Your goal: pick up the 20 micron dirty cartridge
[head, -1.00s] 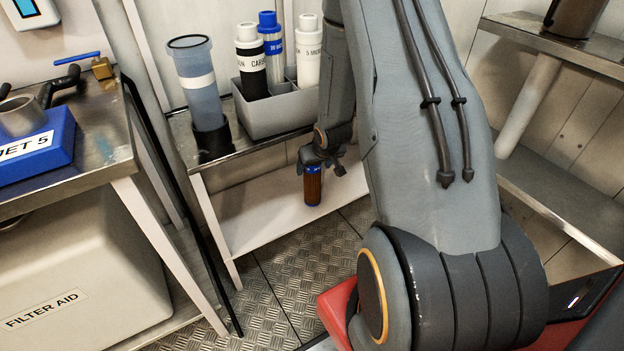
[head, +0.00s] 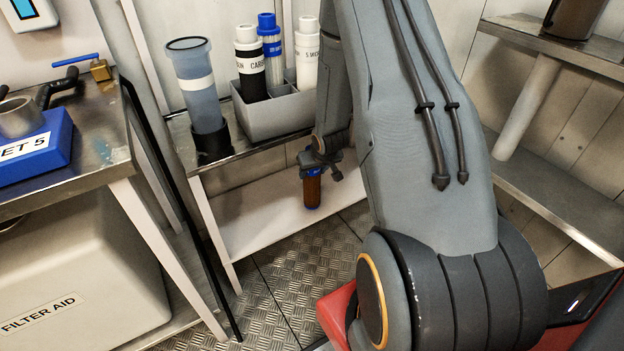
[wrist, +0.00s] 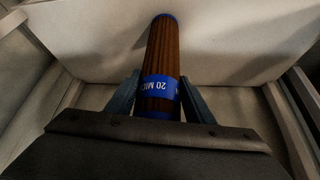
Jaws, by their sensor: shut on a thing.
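The dirty 20 micron cartridge (head: 312,190) is brown and pleated with a blue end. In the wrist view the cartridge (wrist: 163,55) shows a blue band with upside-down lettering reading "20 MIC" and a blue far end. My gripper (head: 318,160) is shut on it near its blue-capped upper end, with one finger on each side of it in the wrist view (wrist: 160,98). The cartridge hangs roughly upright below my gripper, in front of the white lower shelf (head: 262,215). I see no contact between its lower end and anything else.
A grey bin (head: 272,118) with white, black-banded and blue-capped cartridges stands on the bench, beside a clear blue housing (head: 200,95) in a black holder. A steel table with a blue block (head: 38,140) is at left. Open metal floor (head: 285,290) lies below.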

